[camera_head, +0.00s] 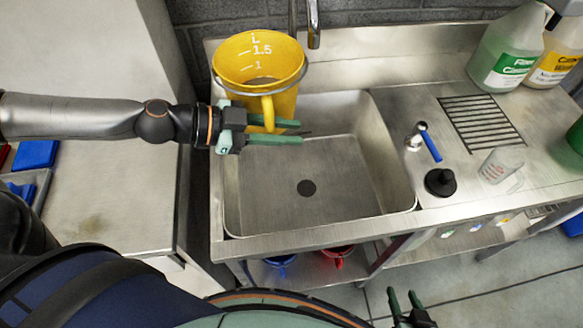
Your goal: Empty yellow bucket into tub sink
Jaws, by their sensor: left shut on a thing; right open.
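The yellow bucket (258,62) has litre marks on its side and a metal ring around it. My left gripper (296,132) is shut on its yellow handle and holds it over the back left part of the tub sink (345,165). The bucket looks tilted, and some of its inside shows. Whether anything pours from it, I cannot tell. The sink floor has a dark round drain and looks bare. My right gripper (405,298) is open and empty at the bottom, in front of the counter.
A faucet (313,25) stands behind the bucket. Right of the sink are a blue-handled tap (430,146), a black knob-like piece (440,182), a clear jug (501,165), a drain grate (482,122) and large bottles (507,48). Blue (281,262) and red (336,254) containers sit below.

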